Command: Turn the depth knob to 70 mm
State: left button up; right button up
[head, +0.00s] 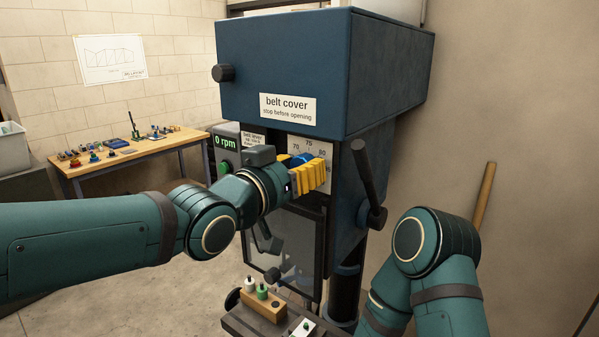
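The drill press head is a dark blue housing (290,75) in the middle of the head view. On its front is a white dial plate (318,148) on which 70, 75 and 80 can be read. A blue part, apparently the depth knob (301,159), shows in front of the plate, mostly hidden by my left gripper. My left gripper (314,174) has its yellow fingers right at this knob. Whether they are closed on it cannot be made out. The knob's pointer is hidden. My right arm folds at the lower right, and its gripper is not in view.
A dark feed lever (368,180) sticks out on the press's right side. A clear guard (285,250) hangs below the dial. Under it, a wooden block (263,306) with small bottles stands on the press table. The display reads 0 rpm (226,141). A workbench (130,152) stands at back left.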

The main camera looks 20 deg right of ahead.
pick_arm(q)
jog(key=m+b, duration=0.5)
jog(key=shift+m, duration=0.4)
jog(key=m+b, duration=0.1)
jog(key=m, duration=0.1)
jog(key=shift+m, duration=0.4)
jog(key=m+b, duration=0.1)
jog(key=m, duration=0.1)
jog(key=shift+m, duration=0.4)
jog(key=m+b, duration=0.1)
jog(key=m, duration=0.4)
jog(key=shift+b, duration=0.3)
jog(key=shift+m, duration=0.4)
jog(key=shift+r, duration=0.1)
jog(key=o, duration=1.2)
jog(key=shift+r, duration=0.1)
